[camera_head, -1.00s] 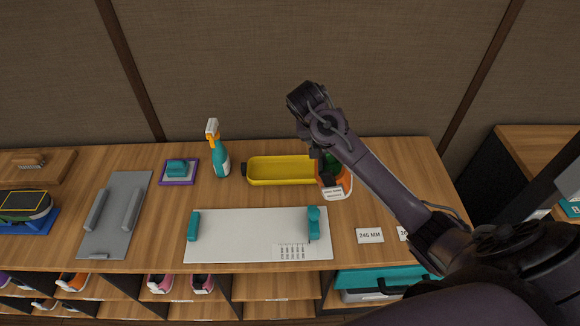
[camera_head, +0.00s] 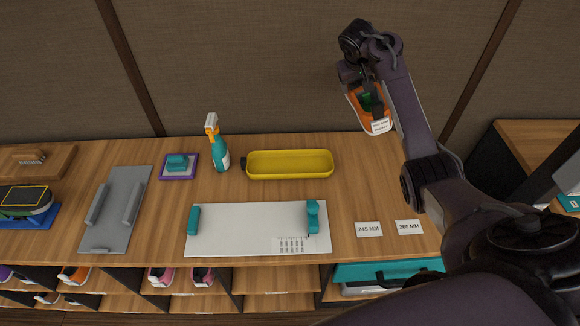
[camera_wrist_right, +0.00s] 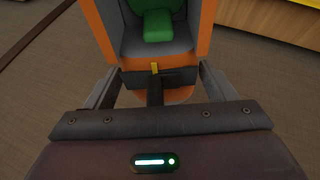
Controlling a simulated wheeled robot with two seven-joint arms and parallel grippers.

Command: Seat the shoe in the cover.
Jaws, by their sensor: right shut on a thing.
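The orange shoe (camera_head: 381,119), with a green inside and a white label, hangs above the table's back right part. My right gripper (camera_head: 366,92) is shut on it. In the right wrist view, the shoe (camera_wrist_right: 98,28) fills the top middle, with its grey lining and green insert showing, and the gripper's fingers (camera_wrist_right: 155,78) are at its near end. A yellow long open tray (camera_head: 290,158), which may be the cover, lies empty at the back middle of the table, left of and below the held shoe in the picture. My left gripper is not in view.
A spray bottle (camera_head: 217,150) stands left of the tray. A white board (camera_head: 255,226) with teal stops lies in front. Size cards reading 245 MM (camera_head: 369,230) and 260 MM (camera_head: 408,227) lie at the right front. The table right of the tray is clear.

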